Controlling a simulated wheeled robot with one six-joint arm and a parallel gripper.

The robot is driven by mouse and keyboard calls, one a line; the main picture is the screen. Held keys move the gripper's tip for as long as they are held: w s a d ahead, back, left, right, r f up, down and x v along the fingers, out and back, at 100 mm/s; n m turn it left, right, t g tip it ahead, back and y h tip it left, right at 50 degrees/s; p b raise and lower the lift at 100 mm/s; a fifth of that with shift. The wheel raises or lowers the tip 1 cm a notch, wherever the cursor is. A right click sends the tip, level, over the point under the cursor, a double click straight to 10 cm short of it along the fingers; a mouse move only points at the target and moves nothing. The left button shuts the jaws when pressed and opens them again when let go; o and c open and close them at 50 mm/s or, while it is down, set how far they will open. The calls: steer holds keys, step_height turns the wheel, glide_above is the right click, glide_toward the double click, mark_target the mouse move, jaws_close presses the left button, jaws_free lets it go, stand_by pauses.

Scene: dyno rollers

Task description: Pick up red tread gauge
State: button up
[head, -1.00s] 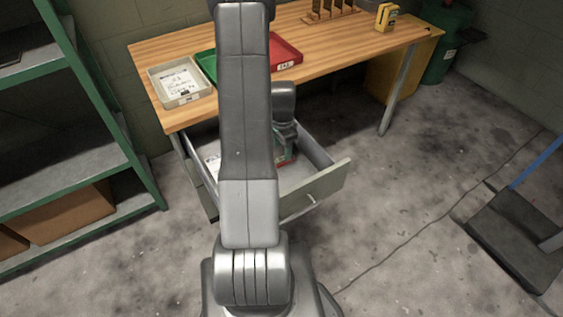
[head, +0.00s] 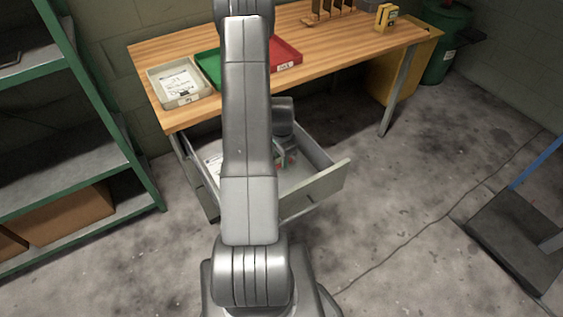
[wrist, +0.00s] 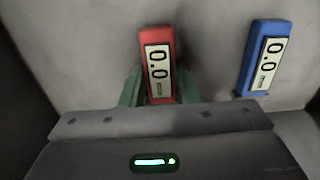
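The red tread gauge (wrist: 157,65) shows in the wrist view with a pale display reading 0.0. It lies on the drawer floor between the two green fingertips of my gripper (wrist: 158,88). One finger is on each side of it, with a narrow gap visible near the tips, so the gripper looks open around it. The gauge's lower end is hidden by the gripper body. In the head view my wrist is inside the open drawer (head: 318,190), and my arm hides most of what is there.
A blue gauge (wrist: 265,58) lies to the right of the red one. The workbench (head: 340,50) above the drawer carries a beige tray (head: 207,93), a green tray (head: 208,62), a red tray (head: 287,55) and a yellow device (head: 386,17). Green shelving (head: 105,110) stands at left.

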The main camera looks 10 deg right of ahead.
steer(key=shift+c, duration=1.2)
steer(key=shift+r, duration=0.1)
